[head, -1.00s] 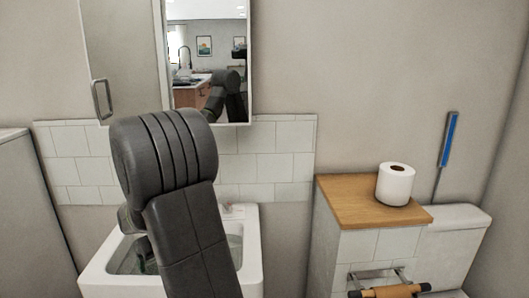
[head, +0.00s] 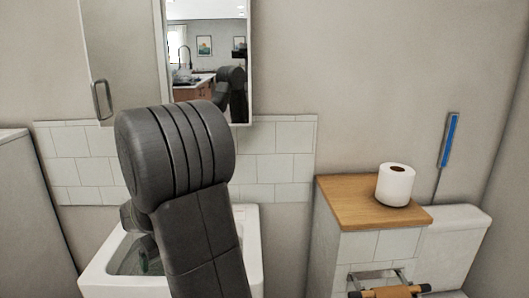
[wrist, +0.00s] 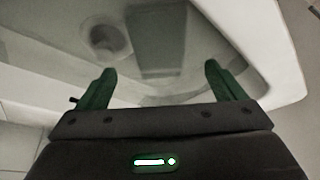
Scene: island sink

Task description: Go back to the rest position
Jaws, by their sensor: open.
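My gripper (wrist: 157,88) is open in the wrist view, with its two green fingers apart and nothing between them. It is over the white sink (wrist: 270,50), whose drain (wrist: 104,38) shows at the upper left. In the head view the sink (head: 250,255) is at the lower left, partly hidden behind my dark arm. A bit of green from my gripper shows inside the basin there.
A mirror cabinet (head: 125,50) hangs above the sink, its mirror close behind my arm in the picture. To the right, a wooden ledge (head: 350,205) carries a toilet paper roll (head: 395,184). A blue-handled brush (head: 449,140) is by the wall.

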